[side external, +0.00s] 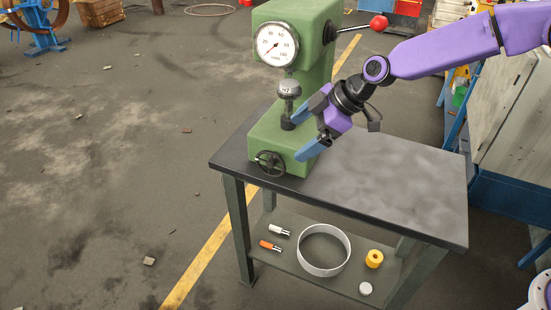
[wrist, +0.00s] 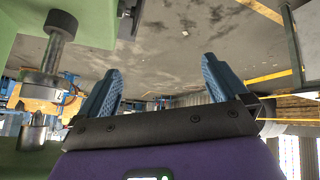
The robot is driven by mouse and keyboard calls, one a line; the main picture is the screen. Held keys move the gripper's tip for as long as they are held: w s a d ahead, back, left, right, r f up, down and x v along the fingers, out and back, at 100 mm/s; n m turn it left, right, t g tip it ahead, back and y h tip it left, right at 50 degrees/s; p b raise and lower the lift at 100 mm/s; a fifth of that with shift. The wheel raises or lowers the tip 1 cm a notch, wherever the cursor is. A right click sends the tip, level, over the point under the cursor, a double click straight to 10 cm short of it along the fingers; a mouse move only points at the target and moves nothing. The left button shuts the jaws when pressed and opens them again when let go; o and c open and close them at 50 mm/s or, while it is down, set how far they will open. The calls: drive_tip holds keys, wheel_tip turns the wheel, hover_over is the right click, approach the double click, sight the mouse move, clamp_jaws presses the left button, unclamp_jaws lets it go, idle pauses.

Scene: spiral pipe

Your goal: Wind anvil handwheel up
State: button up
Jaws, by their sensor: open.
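A green bench tester (side external: 262,143) with a round white dial gauge (side external: 276,44) stands on the table. Its dark spoked handwheel (side external: 270,163) is low on the front of the base. The metal anvil (side external: 289,88) sits on a shaft under the gauge; it also shows at the left of the wrist view (wrist: 42,84), where the picture looks upside down. My gripper (side external: 305,131) is open and empty, with blue fingers beside the shaft and base, above and to the right of the handwheel. Both fingers show apart in the wrist view (wrist: 162,85). I cannot tell whether a finger touches the tester.
A lever with a red knob (side external: 378,22) sticks out right of the tester. The dark table top (side external: 400,190) is bare to the right. The lower shelf holds a white ring (side external: 323,270), a yellow spool (side external: 374,259) and small items. A blue-framed cabinet stands at the right.

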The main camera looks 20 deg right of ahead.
sight(271, 159)
drive_tip(key=w+a+r+n+h, duration=0.1)
drive_tip(key=w+a+n+h, duration=0.1)
drive_tip(key=a+n+h, duration=0.85)
drive_tip(key=shift+n+y, duration=0.55)
drive_tip(key=shift+y, duration=0.4)
drive_tip(key=d+x, duration=0.1)
drive_tip(key=x, duration=0.5)
drive_tip(key=d+x, duration=0.1)
drive_tip(key=x, duration=0.5)
drive_tip(key=d+x, duration=0.1)
drive_tip(key=x, duration=0.4)
drive_tip(key=shift+w, duration=0.3)
drive_tip(key=shift+c, duration=0.3)
drive_tip(key=shift+d, duration=0.1)
drive_tip(key=c, duration=0.7)
